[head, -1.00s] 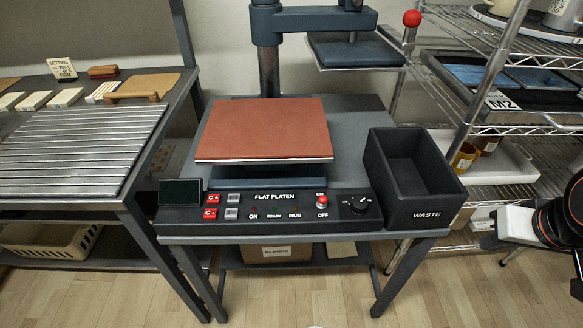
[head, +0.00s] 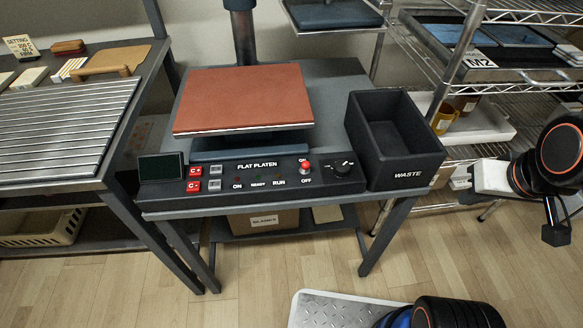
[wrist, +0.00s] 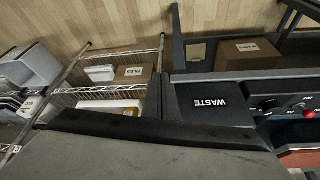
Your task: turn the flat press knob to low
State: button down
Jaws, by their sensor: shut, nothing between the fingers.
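The flat press (head: 255,190) stands in the middle of the head view, its red-brown platen on top and its dark control panel in front. Its black knob (head: 343,169) is at the panel's right end, beside the red ON/OFF button (head: 305,166). White marks surround the knob, but its setting is too small to read. In the wrist view the knob (wrist: 268,104) shows at the right, upside down. My gripper (head: 478,179) is shut and empty at the right of the head view, well apart from the knob, with the waste bin between them.
The black waste bin (head: 395,145) stands close to the right of the knob. A wire shelf (head: 470,100) with trays and mugs is behind my gripper. A ribbed table (head: 60,125) is at the left. The floor in front of the press is partly clear.

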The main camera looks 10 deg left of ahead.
aim_at(341, 169)
jog(key=i+l+u, duration=0.1)
jog(key=l, duration=0.25)
jog(key=i+l, duration=0.15)
jog(key=l, duration=0.2)
jog(key=i+l+u, duration=0.15)
jog(key=l, duration=0.55)
jog(key=i+u, duration=0.05)
